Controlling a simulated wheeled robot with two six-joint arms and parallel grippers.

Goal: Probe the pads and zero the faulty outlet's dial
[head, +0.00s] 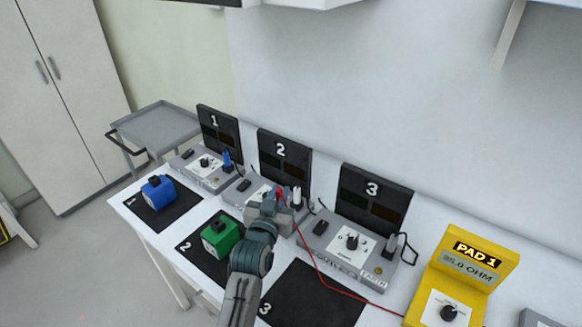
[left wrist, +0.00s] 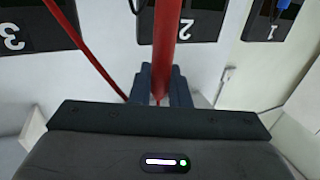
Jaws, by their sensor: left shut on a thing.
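My left gripper (head: 278,200) is shut on the red probe (head: 280,193), over the front of outlet 2. In the left wrist view the probe (left wrist: 165,35) stands between the dark fingers (left wrist: 162,85). Its red wire runs to the yellow meter (head: 482,258), which reads "PAD 1" and a partly legible "0 OHM". Outlet 1 (head: 190,172), outlet 2 (head: 232,193) and outlet 3 (head: 325,243) each have a dial, a numbered black panel and a plug-like piece. My arm partly hides outlet 2. I cannot tell if the probe tip touches a pad. My right gripper is out of view.
A blue block (head: 158,192) sits on mat 1 (head: 170,220) and a green block (head: 220,237) on mat 2 (head: 190,252). Mat 3 (head: 320,295) looks bare where visible. A grey cart (head: 160,122) stands beyond the table's left end. The red wire (head: 340,287) crosses the table.

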